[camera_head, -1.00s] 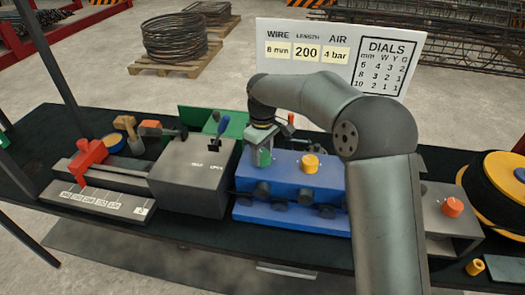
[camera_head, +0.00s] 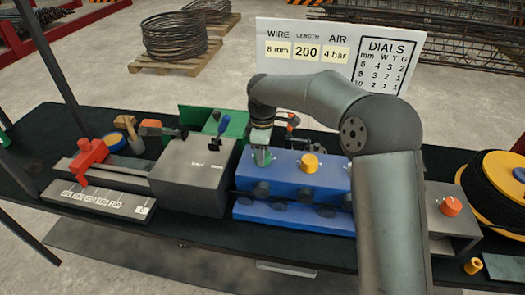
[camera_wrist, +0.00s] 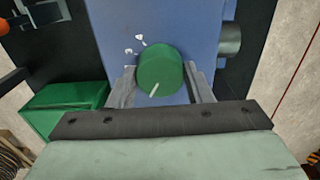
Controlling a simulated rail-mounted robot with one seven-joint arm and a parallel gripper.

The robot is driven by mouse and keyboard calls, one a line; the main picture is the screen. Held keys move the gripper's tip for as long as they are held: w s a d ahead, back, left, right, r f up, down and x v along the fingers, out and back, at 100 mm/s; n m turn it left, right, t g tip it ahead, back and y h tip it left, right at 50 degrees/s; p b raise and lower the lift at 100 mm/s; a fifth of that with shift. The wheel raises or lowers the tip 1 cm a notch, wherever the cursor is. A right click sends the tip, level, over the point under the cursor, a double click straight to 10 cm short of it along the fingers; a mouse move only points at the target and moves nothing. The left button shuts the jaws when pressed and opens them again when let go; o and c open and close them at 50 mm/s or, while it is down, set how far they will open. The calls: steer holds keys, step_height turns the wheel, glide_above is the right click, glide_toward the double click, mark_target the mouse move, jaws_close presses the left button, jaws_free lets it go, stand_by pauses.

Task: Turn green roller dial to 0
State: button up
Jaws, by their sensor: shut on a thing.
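The green roller dial (camera_wrist: 160,72) sits on the blue roller block (camera_head: 285,195). In the wrist view it is a green knob with a pale pointer line running toward the lower left. Small white marks lie beside it on the blue face, at its upper left; I cannot read them. My gripper (camera_wrist: 158,80) is shut on the green dial, one finger on each side of it. In the head view my gripper (camera_head: 262,155) hides most of the dial. A yellow dial (camera_head: 309,162) stands to its right on the same block.
A white board (camera_head: 335,55) behind the bench lists wire 8 mm, length 200, air 4 bar and a dials table. A grey box (camera_head: 193,172) with a lever stands left of the block. My arm crosses the block's right part.

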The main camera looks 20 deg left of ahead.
steer(key=o, duration=1)
step_height(320, 180, up, 18)
steer(key=shift+f+b, duration=0.25)
steer(key=shift+b, duration=0.3)
